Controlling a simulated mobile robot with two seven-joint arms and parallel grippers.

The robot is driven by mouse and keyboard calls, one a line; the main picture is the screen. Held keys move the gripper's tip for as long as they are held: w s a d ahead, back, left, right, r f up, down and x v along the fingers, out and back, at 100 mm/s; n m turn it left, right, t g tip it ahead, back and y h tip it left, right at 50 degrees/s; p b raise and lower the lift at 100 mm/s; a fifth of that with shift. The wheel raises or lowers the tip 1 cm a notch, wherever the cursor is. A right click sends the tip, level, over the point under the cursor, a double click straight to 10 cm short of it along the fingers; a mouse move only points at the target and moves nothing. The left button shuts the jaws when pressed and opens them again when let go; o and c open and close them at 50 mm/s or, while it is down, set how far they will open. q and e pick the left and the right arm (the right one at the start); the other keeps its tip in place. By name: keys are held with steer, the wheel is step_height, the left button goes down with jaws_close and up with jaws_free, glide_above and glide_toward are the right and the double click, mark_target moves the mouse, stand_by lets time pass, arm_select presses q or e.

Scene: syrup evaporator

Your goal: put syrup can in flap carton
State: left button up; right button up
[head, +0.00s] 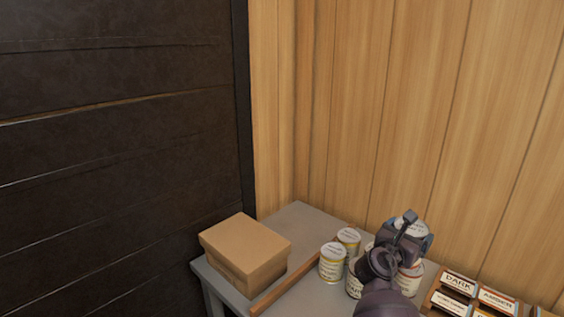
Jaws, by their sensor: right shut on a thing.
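A brown cardboard carton (235,264) sits on the left part of the grey table (303,216); its top looks closed. My right gripper (407,233) is at the right and shut on a syrup can (413,228) with a pale lid, mostly hidden by the gripper. Other pale-labelled syrup cans stand below and left of it: a front one (333,264), one behind it (349,240), one partly behind my arm (354,284) and one under the gripper (411,279). I cannot tell how high the held can is above them. My left gripper is out of view.
A wooden strip (283,289) lies on the table between the carton and the cans. A wooden rack (434,291) with labels such as DARK and AMBER is at the lower right. A wood-plank wall (400,110) is close behind; a dark panel (110,140) stands left.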

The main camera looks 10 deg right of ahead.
steer(key=s+a+r+n+t+y, duration=0.3)
steer(key=a+r+n+t+y, duration=0.35)
steer(key=a+y, duration=0.35)
steer(key=s+a+f+n+y, duration=0.4)
steer(key=s+a+f, duration=0.3)
steer(key=s+f, duration=0.2)
steer(key=shift+s+f+t+y, duration=0.15)
steer(key=shift+s+t+y, duration=0.25)
steer(key=shift+s, duration=0.5)
steer(key=shift+a, duration=0.1)
